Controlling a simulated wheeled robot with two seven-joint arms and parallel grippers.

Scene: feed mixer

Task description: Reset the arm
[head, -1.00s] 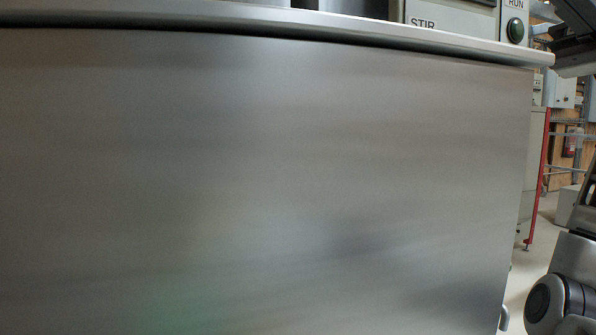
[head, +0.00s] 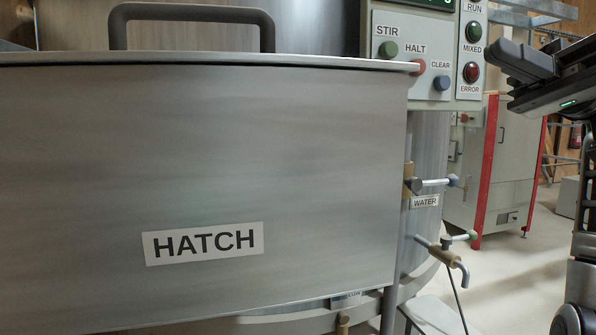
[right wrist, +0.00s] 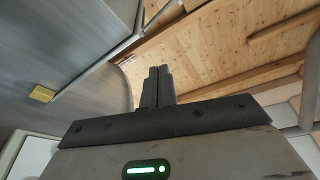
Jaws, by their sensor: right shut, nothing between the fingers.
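My right gripper (head: 518,64) is at the upper right of the head view, to the right of the control panel and apart from it. In the right wrist view its two dark fingers (right wrist: 157,86) are together, with nothing between them. My right arm comes down the right edge of the head view. My left arm and gripper are not in view. The grey metal hatch (head: 200,190), labelled HATCH, fills the left and middle of the head view, with a dark handle (head: 190,12) above its top edge.
The control panel (head: 412,60) has green, red and blue buttons, and lamps beside them. Water valves (head: 436,183) stick out right of the hatch. A grey cabinet with red posts (head: 487,165) stands behind. Open floor shows at the lower right.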

